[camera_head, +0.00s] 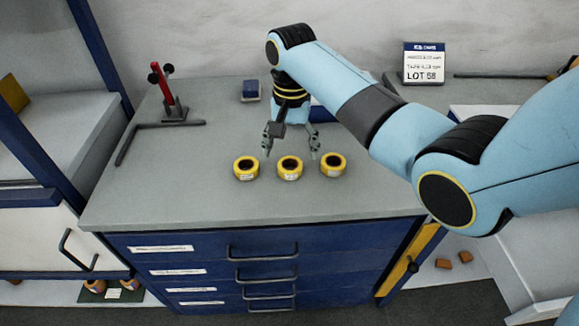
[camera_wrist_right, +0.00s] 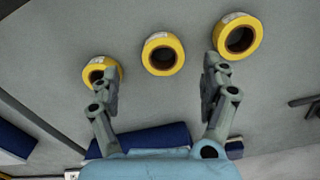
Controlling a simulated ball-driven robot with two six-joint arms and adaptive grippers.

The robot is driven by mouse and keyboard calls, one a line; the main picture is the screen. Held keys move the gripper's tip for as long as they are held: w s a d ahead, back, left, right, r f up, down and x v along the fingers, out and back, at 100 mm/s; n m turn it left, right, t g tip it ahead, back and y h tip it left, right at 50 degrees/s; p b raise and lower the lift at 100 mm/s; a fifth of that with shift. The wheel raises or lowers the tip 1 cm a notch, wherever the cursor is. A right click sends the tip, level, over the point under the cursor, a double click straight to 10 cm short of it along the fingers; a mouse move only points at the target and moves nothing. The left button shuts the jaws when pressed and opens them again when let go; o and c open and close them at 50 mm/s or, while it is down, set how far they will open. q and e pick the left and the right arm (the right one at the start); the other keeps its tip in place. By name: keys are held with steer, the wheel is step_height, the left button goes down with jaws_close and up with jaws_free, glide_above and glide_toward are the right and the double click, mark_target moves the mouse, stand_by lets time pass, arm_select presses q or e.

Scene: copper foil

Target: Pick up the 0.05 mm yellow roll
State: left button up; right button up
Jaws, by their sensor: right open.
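Three yellow rolls stand in a row near the front of the grey worktop: a left roll (camera_head: 246,168), a middle roll (camera_head: 290,168) and a right roll (camera_head: 333,165). Each has a dark hollow core and a small white label too small to read, so I cannot tell which is 0.05 mm. My right gripper (camera_head: 291,144) is open and empty, pointing down just behind the middle roll. The right wrist view shows the middle roll (camera_wrist_right: 163,54) between and beyond the fingertips (camera_wrist_right: 160,72), with the other rolls (camera_wrist_right: 238,36) to either side. My left gripper is out of view.
A red clamp stand (camera_head: 167,95) and a dark L-shaped bar (camera_head: 150,128) are at the left of the worktop. A small blue block (camera_head: 251,91) lies behind. A LOT 58 sign (camera_head: 424,64) stands at the back right. Blue drawers (camera_head: 250,260) are below the front edge.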

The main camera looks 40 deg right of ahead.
mark_target(289, 163)
step_height(289, 163, down, 6)
steer(key=shift+w+a+r, duration=0.1)
steer(key=shift+w+r, duration=0.05)
steer(key=shift+r, duration=0.1)
steer(key=c, duration=1.3)
steer(key=shift+o, duration=0.2)
steer(key=shift+r, duration=0.15)
